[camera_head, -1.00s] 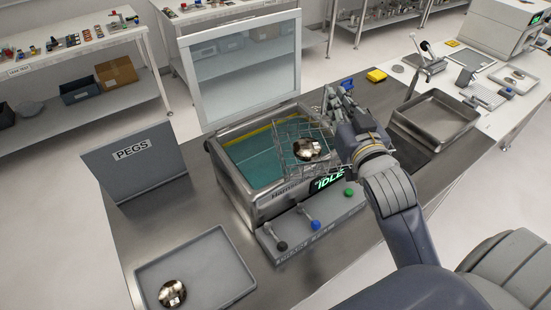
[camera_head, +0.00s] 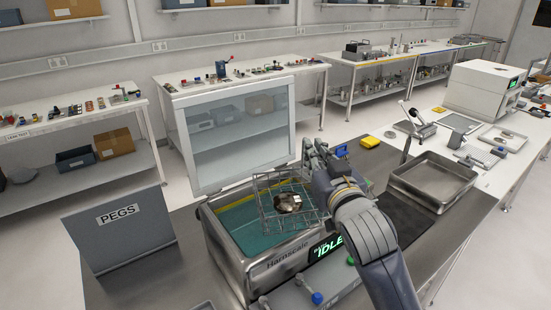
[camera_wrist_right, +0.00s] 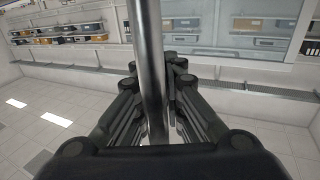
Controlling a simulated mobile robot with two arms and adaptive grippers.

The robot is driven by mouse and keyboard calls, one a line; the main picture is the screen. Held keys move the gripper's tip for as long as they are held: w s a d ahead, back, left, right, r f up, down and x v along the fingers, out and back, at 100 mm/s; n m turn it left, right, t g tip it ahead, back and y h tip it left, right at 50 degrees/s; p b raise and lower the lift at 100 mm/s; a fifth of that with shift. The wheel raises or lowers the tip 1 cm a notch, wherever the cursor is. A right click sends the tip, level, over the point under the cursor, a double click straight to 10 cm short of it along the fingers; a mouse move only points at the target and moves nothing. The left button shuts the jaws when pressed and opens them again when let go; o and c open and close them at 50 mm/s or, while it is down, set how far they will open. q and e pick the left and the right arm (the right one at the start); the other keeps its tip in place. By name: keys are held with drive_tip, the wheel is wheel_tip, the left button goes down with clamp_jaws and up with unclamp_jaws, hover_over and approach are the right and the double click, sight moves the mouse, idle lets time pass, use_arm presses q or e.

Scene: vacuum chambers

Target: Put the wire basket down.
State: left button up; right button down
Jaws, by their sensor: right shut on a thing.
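The wire basket (camera_head: 309,214) hangs over the open tank (camera_head: 222,262) of the cleaner, towards its right side. In the right wrist view a metal bar (camera_wrist_right: 150,50) of the handle stands between the fingers. Teal liquid shows in the tank beside and below the basket. Whether the basket touches the tank rim is hard to tell. My left gripper is not in view.
The cleaner's glass lid (camera_head: 238,140) stands open behind the tank. A grey PEGS panel (camera_head: 118,225) stands left.

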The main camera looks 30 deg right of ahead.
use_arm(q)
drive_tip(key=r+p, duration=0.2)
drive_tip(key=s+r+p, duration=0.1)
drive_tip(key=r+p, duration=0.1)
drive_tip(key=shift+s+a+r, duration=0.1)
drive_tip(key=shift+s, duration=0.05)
use_arm(e)
drive_tip(key=w+a+f, duration=0.4)
drive_tip(key=w, duration=0.6)
drive_tip(key=shift+w+a, duration=0.2)
drive_tip(key=shift+f, duration=0.25)
